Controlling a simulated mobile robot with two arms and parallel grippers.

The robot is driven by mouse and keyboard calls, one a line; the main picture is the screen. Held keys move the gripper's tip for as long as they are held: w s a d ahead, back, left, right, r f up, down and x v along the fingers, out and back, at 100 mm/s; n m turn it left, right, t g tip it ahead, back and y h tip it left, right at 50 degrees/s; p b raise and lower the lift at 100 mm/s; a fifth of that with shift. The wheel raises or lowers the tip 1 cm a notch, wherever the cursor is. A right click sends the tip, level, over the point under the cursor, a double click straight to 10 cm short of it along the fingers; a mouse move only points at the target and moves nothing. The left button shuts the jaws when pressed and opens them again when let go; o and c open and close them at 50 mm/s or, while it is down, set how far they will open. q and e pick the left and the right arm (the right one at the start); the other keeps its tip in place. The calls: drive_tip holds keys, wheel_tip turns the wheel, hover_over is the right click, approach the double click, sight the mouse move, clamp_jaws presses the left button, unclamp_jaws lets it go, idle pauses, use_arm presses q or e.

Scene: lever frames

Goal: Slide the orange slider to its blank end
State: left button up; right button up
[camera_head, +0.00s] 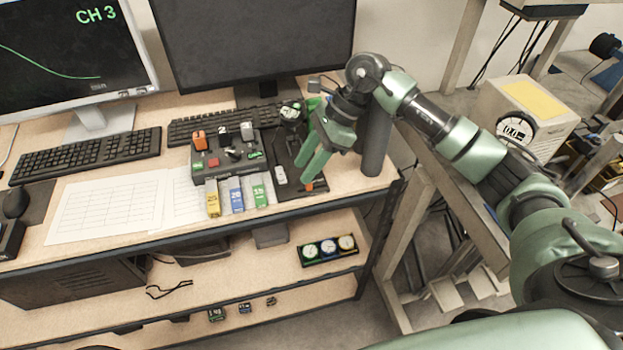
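A small orange piece (309,186), which looks like the orange slider, shows at the front right of a dark panel (290,191) on the desk. My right gripper (304,171) reaches down over the panel's right side, its green fingers spread apart. One fingertip is right at the orange piece and partly covers it; I cannot tell whether they touch. The slider's track and end markings are hidden or too small to read. A white piece (280,175) sits on the same panel, to the left. My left gripper is not in view.
A control box (225,172) with an orange lever (199,140) and other controls stands left of the panel. Yellow, blue and green labelled tags (237,195) lie before it. A dark upright cylinder (376,145) stands close to the right of my gripper. Keyboards and monitors are behind.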

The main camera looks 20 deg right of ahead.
drive_tip(key=d+h, duration=0.2)
drive_tip(key=d, duration=0.3)
drive_tip(key=b+x, duration=0.1)
drive_tip(key=x, duration=0.1)
drive_tip(key=b+x, duration=0.1)
drive_tip(key=x, duration=0.2)
drive_tip(key=w+b+x, duration=0.1)
drive_tip(key=x, duration=0.2)
drive_tip(key=shift+w+a+r, duration=0.1)
drive_tip(key=shift+a, duration=0.2)
clamp_jaws()
idle(0.8)
